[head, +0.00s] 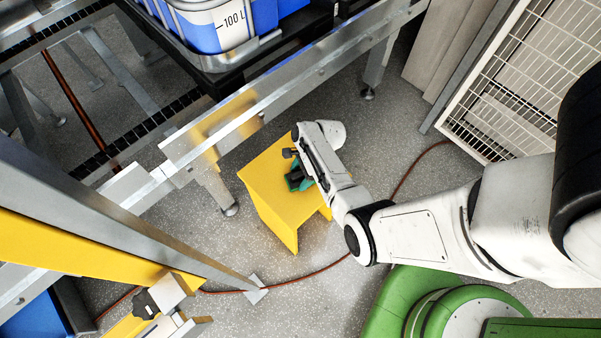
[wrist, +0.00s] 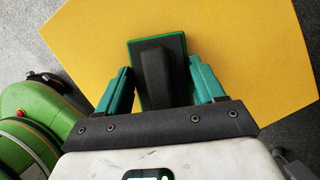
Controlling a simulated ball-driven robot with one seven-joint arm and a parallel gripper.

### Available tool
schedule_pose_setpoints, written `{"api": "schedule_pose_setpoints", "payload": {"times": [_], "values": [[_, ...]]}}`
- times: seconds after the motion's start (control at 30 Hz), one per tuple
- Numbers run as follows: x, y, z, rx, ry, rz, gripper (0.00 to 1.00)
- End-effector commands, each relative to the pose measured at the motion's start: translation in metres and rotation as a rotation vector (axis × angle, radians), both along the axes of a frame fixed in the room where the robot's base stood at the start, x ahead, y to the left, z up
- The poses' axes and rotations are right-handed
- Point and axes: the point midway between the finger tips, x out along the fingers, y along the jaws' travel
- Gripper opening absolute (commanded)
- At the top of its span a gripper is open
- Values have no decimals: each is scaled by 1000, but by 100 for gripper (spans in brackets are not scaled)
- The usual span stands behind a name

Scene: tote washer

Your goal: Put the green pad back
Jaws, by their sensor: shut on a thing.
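The green pad (wrist: 184,44) is a small rectangular block with a green edge, a dark face and a raised black handle (wrist: 154,72). In the wrist view it lies between the two teal fingers of my gripper (wrist: 163,76), which is shut on it. In the head view, my gripper (head: 299,178) is low over the top of a yellow stand (head: 262,183), with the pad mostly hidden by the gripper and arm. The yellow top fills much of the wrist view (wrist: 235,40) behind the pad. I cannot tell whether the pad touches it.
A metal conveyor frame (head: 270,95) runs behind the stand, carrying a blue tote (head: 215,25). A white wire rack (head: 520,80) stands at the upper right. A brown cable (head: 310,274) crosses the grey floor. A yellow-and-grey beam (head: 90,240) fills the lower left.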

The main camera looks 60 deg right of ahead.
Motion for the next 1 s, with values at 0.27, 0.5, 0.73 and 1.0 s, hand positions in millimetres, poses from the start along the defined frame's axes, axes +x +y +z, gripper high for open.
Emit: {"api": "schedule_pose_setpoints", "payload": {"times": [0.27,0.5,0.73,1.0], "values": [[0,0,-2,-1,-1,0,7],[0,0,-1,0,0,1,88],[0,0,-1,-1,-1,1,94],[-4,-6,19,-3,-2,1,94]]}}
